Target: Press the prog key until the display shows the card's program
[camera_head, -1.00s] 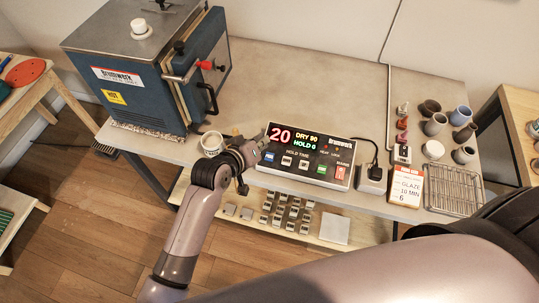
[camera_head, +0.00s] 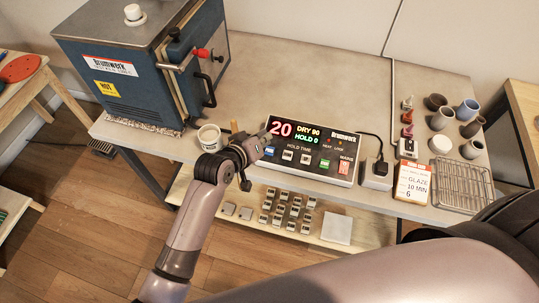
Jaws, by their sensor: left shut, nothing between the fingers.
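The controller box (camera_head: 312,170) stands on the table with its panel facing up. Its display (camera_head: 294,132) shows a red 20, yellow DRY 90 and a green HOLD line whose last digit is hard to read. The card (camera_head: 412,183) at the right reads GLAZE, 10 MIN, 6. My left gripper (camera_head: 265,135) is shut and empty at the panel's left edge, close to the blue key; whether it touches is unclear. My right gripper is not visible.
A blue kiln (camera_head: 135,85) stands at the left and a white cup (camera_head: 210,137) beside my left wrist. A plug block (camera_head: 378,175), wire rack (camera_head: 463,185) and several small pots (camera_head: 441,118) stand at the right. My other arm fills the lower right.

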